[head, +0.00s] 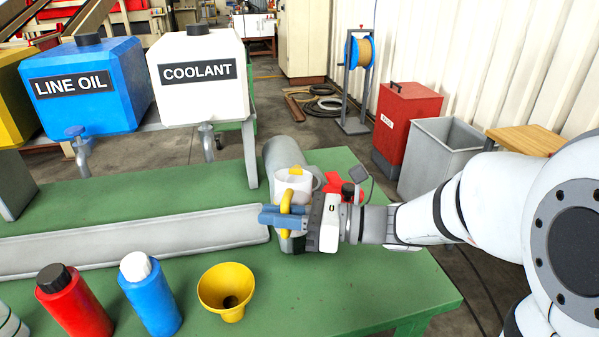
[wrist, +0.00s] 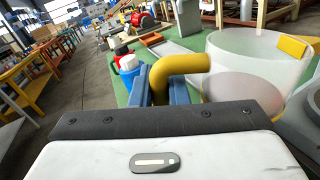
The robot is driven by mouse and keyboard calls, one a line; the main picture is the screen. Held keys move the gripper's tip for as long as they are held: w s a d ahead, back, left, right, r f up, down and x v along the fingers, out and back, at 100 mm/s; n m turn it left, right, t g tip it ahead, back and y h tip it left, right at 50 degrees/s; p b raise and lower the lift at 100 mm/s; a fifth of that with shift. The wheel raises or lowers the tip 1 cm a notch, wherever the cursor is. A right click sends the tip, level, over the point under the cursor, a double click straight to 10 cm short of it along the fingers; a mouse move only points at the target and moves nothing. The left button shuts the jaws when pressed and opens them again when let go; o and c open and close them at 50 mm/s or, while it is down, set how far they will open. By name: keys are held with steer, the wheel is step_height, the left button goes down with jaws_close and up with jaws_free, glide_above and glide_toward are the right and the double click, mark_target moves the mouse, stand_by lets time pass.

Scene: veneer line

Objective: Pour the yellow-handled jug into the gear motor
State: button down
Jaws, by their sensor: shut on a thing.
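The jug (head: 287,183) is whitish and translucent, with a yellow handle (head: 286,205) and a yellow patch at its rim. My gripper (head: 282,217) has blue fingers shut on the handle. In the wrist view the handle (wrist: 183,66) passes between the fingers, and the jug (wrist: 250,62) looks roughly upright with contents low inside. A grey rounded body (head: 280,150), apparently the gear motor, lies right behind the jug on the green bench. The jug and gripper hide much of it, so I cannot see its opening or tell whether the jug touches it.
A yellow funnel (head: 232,312), a blue bottle (head: 150,298) and a red bottle (head: 75,305) stand on the bench (head: 370,285) at front left. A grey trough (head: 130,236) runs left. The LINE OIL tank (head: 110,110) and COOLANT tank (head: 205,105) stand behind. A red object (head: 332,182) lies by my wrist.

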mark_target(284, 180)
steer(key=shift+w+d+r+m+p, duration=0.1)
steer(key=shift+w+r+m+p, duration=0.5)
steer(key=shift+w+m+p, duration=0.5)
steer(key=shift+w+d+r+m+p, duration=0.1)
steer(key=shift+w+r+m+p, duration=0.6)
steer(key=shift+p, duration=0.55)
steer(key=shift+w+d+r+m+p, duration=0.1)
steer(key=shift+w+r+m+p, duration=0.4)
steer(key=shift+w+m+p, duration=0.6)
steer(key=shift+r+p, duration=0.1)
steer(key=shift+p, duration=0.25)
steer(key=shift+w+m, duration=0.1)
steer(key=shift+m, duration=0.3)
steer(key=shift+w+r+m+p, duration=0.1)
steer(key=shift+w+m+p, duration=0.5)
steer(key=shift+m+p, duration=0.2)
steer(key=shift+w, duration=0.1)
steer(key=shift+w+d+m+p, duration=0.15)
steer(key=shift+w+m+p, duration=0.6)
steer(key=shift+m, duration=0.45)
steer(key=shift+w+d+r+m+p, duration=0.1)
steer(key=shift+w+r+m+p, duration=0.75)
steer(key=shift+p, duration=1.75)
